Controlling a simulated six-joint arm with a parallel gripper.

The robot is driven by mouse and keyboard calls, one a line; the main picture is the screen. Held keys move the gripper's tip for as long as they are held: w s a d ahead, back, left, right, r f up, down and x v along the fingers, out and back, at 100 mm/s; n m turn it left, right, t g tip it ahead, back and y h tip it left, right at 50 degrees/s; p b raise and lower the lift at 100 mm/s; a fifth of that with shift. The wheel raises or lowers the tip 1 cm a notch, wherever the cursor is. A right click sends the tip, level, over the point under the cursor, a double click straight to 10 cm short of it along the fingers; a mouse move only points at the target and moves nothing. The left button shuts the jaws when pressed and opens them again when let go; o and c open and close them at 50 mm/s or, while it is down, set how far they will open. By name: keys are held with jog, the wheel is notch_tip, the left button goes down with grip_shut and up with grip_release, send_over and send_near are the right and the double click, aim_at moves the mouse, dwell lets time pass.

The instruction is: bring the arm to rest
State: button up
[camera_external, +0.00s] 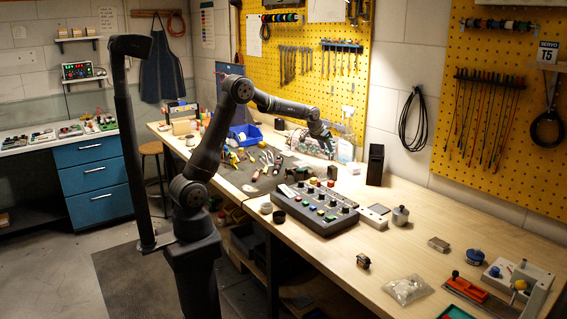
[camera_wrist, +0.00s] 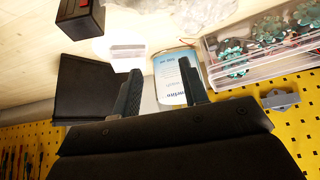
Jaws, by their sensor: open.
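My arm is black and reaches out over the wooden bench (camera_external: 450,225) in the external view. My gripper (camera_external: 325,143) hangs above the back of the bench, near the pegboard wall. In the wrist view my gripper (camera_wrist: 160,80) shows two dark fingers spread apart with nothing held between them. A blue and white labelled can or packet (camera_wrist: 170,78) lies beyond the fingers, partly hidden by the right one. I cannot tell its exact distance from the fingertips.
A clear organiser box (camera_wrist: 260,50) and a black box (camera_wrist: 85,88) flank the gripper in the wrist view. The black box (camera_external: 375,165) also stands at the wall. A button panel (camera_external: 315,208) and a blue bin (camera_external: 245,134) occupy the bench. The yellow pegboard (camera_external: 300,60) rises behind.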

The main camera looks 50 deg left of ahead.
jog(key=d+m+h, duration=0.1)
jog(key=d+m, duration=0.1)
jog(key=d, duration=0.9)
jog(key=shift+d, duration=0.4)
